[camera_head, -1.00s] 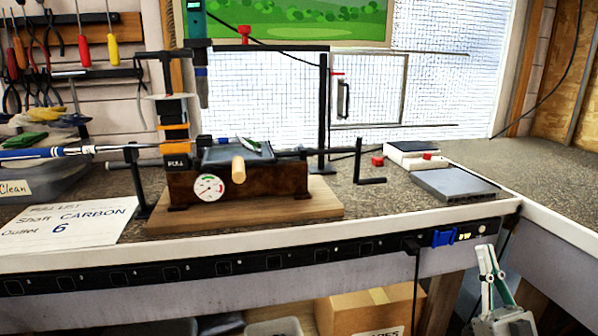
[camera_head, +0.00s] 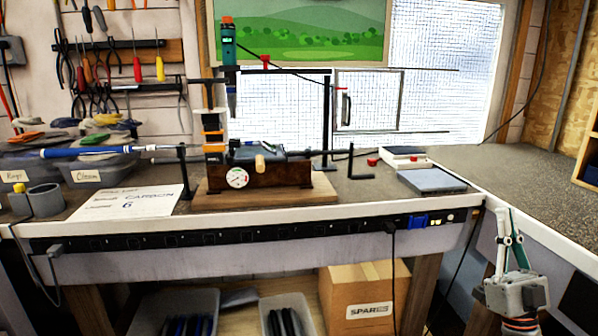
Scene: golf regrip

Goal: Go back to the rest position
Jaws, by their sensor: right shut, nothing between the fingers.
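My right gripper (camera_head: 510,235) is at the lower right, in front of the bench corner, pointing up. Its fingers are shut with nothing between them, and it is apart from the bench. My left gripper is not in view. On the bench stands a wooden fixture (camera_head: 283,174) with a dial gauge (camera_head: 237,177). A golf shaft with a blue grip (camera_head: 85,152) lies level at the left, running toward the fixture and past a black stand (camera_head: 184,170).
The bench's front edge (camera_head: 300,211) carries a power strip (camera_head: 290,235). A paper note (camera_head: 128,203), bins (camera_head: 100,170) and a grey pad (camera_head: 432,181) lie on top. Below are a SPARES box (camera_head: 362,300) and open trays (camera_head: 177,308). The right bench top is clear.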

